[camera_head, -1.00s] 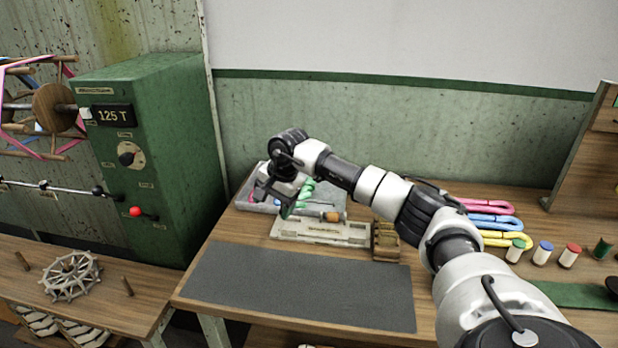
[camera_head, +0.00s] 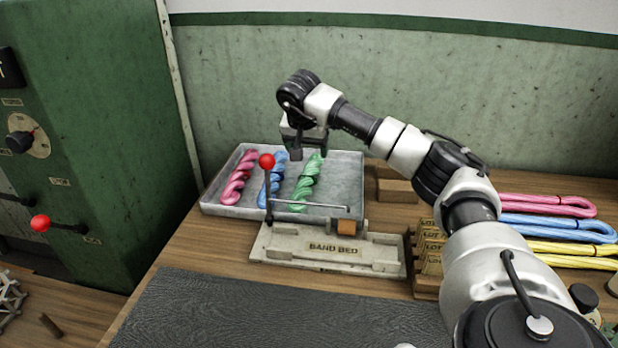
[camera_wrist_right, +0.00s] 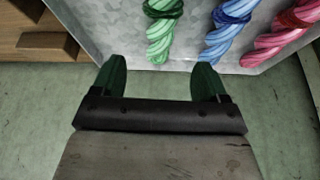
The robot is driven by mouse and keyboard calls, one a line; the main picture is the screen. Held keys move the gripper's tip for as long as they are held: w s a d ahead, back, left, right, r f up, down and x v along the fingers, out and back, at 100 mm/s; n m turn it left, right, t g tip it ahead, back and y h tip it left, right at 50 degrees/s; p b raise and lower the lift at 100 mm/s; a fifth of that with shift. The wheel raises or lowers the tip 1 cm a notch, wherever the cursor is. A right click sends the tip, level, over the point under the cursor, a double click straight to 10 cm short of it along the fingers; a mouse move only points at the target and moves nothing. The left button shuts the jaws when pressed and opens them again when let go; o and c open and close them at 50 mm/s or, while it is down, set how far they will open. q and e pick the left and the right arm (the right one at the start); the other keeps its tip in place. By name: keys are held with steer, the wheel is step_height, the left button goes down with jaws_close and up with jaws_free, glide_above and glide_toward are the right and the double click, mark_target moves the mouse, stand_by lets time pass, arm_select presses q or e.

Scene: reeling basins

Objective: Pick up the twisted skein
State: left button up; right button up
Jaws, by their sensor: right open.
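Three twisted skeins lie side by side in a grey metal tray (camera_head: 350,175): a pink one (camera_head: 238,178), a blue one (camera_head: 272,180) and a green one (camera_head: 307,180). My right gripper (camera_head: 309,148) is above the back part of the tray, by the upper end of the green skein. In the right wrist view my right gripper (camera_wrist_right: 162,74) is open with nothing between its fingers. There the end of the green skein (camera_wrist_right: 160,40) lies just beyond the gap, with the blue skein (camera_wrist_right: 224,35) and pink skein (camera_wrist_right: 285,40) to its right. My left gripper is not in view.
The band bed (camera_head: 335,250) stands in front of the tray, its red-knobbed lever (camera_head: 267,162) rising before the blue skein. A wooden block holder (camera_head: 428,250) is right of it. Pink, blue and yellow hanks (camera_head: 555,228) lie further right. A dark mat (camera_head: 270,310) lies in front.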

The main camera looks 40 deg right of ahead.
mark_target(310, 171)
steer(key=shift+s+d+f, duration=0.1)
steer(key=shift+f, duration=0.5)
steer(key=shift+x, duration=1.75)
steer(key=x, duration=0.4)
steer(key=shift+a+f, duration=0.15)
steer(key=shift+a, duration=0.05)
steer(key=shift+d+f, duration=0.1)
steer(key=c, duration=0.9)
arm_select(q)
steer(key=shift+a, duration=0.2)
arm_select(e)
steer(key=shift+c, duration=0.6)
